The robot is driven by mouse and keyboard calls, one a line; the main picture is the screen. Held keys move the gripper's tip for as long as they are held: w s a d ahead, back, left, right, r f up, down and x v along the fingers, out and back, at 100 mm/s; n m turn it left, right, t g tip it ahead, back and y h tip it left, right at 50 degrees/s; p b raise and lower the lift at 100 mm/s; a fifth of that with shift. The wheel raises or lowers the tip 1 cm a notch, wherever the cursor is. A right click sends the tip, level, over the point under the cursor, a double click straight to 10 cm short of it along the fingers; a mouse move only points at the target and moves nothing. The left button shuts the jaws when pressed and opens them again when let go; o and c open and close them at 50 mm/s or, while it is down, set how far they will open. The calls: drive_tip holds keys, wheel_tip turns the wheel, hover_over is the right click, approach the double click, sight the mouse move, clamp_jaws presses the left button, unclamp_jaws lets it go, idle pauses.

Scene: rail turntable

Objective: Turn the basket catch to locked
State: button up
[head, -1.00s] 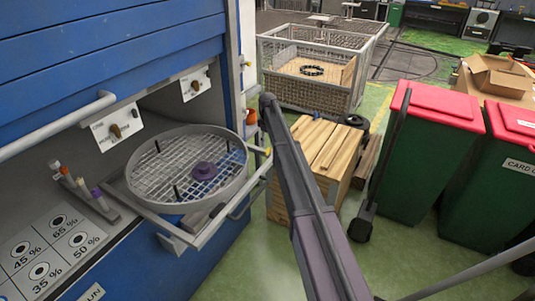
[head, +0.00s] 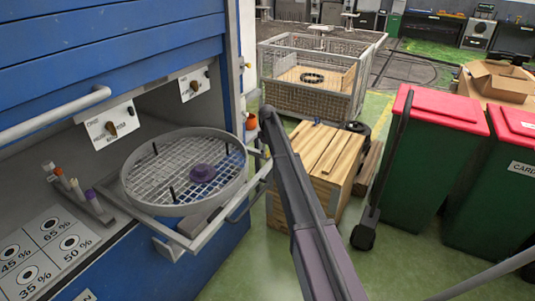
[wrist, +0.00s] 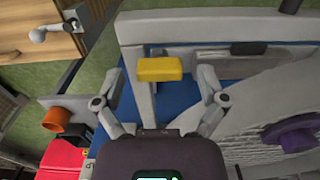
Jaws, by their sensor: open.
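The round grey mesh basket (head: 184,172) sits on a pulled-out frame (head: 205,236) at the blue cabinet, with a purple knob (head: 203,173) at its middle. In the wrist view, a yellow-ended lever (wrist: 160,69), which looks like the basket catch, lies ahead of my gripper (wrist: 160,82). My gripper is open, one finger to each side of the yellow end. I cannot tell how far beyond the fingertips it is. The basket's mesh (wrist: 260,125) and purple knob (wrist: 298,133) show at the right of that view. My arm hides part of the frame's right side in the head view.
Two white plates with knobs (head: 112,126) (head: 194,84) are on the cabinet. An orange cup (head: 251,121) is beyond the basket. A wooden crate (head: 325,160) and red-lidded green bins (head: 435,150) stand to the right. Green floor shows between them.

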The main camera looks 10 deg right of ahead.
drive_tip(key=c, duration=1.2)
drive_tip(key=shift+o, duration=0.2)
drive_tip(key=shift+m, duration=0.5)
drive_tip(key=m, duration=0.7)
drive_tip(key=shift+s+m, duration=0.1)
drive_tip(key=shift+m, duration=0.3)
drive_tip(key=m, duration=0.4)
drive_tip(key=shift+m, duration=2.6)
